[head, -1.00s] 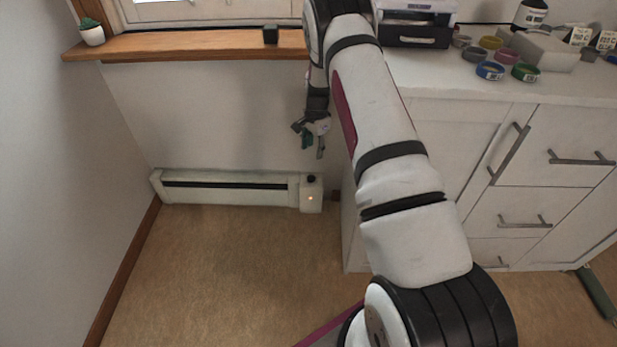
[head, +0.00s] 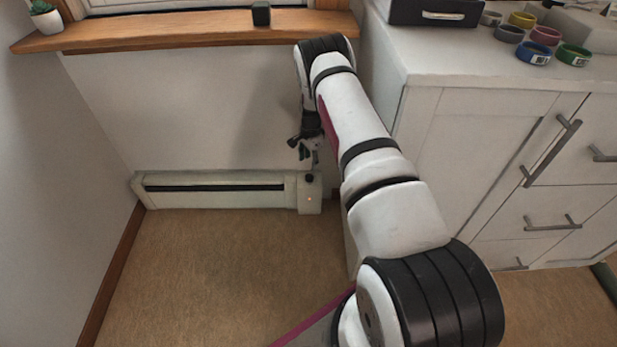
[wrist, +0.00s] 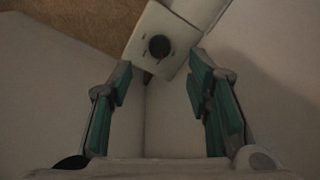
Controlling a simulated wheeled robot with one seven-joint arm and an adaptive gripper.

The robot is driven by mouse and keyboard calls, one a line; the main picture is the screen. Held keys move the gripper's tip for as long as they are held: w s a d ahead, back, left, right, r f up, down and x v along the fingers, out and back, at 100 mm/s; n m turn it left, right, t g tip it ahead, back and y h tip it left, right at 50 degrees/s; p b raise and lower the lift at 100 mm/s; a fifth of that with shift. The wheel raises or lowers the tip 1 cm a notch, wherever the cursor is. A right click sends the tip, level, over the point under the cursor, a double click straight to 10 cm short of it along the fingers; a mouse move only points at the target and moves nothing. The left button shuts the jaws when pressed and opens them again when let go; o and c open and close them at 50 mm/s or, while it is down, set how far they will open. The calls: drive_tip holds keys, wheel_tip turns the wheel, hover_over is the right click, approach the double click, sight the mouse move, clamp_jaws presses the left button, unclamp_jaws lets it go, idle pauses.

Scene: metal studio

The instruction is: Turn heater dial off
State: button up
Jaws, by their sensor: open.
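The heater (head: 225,203) is a long white baseboard unit along the wall, below the window. Its black dial (head: 309,178) sits on top of the control box at the right end, with a small orange light on the front of the box. In the wrist view the dial (wrist: 159,46) is a round black knob on the white box, ahead of the fingertips and roughly centred between them. My gripper (head: 306,160) hangs above the dial, pointing down. In the wrist view its teal-padded fingers (wrist: 161,68) are open, empty and apart from the dial.
A white cabinet (head: 455,150) with bar handles stands close to the right of the heater and my arm. A wooden windowsill (head: 190,35) with a small plant (head: 46,17) and a dark cube (head: 261,14) juts out above. Carpet (head: 220,265) in front is clear.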

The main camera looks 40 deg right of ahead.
sight(309, 177)
drive_tip(key=f+b, duration=0.1)
drive_tip(key=f, duration=0.2)
drive_tip(key=f+b, duration=0.1)
drive_tip(key=f, duration=0.1)
drive_tip(key=f+b, duration=0.1)
drive_tip(key=f, duration=0.2)
drive_tip(key=shift+w+f, duration=0.25)
drive_tip(key=shift+f, duration=0.05)
drive_tip(key=shift+c, duration=0.5)
clamp_jaws()
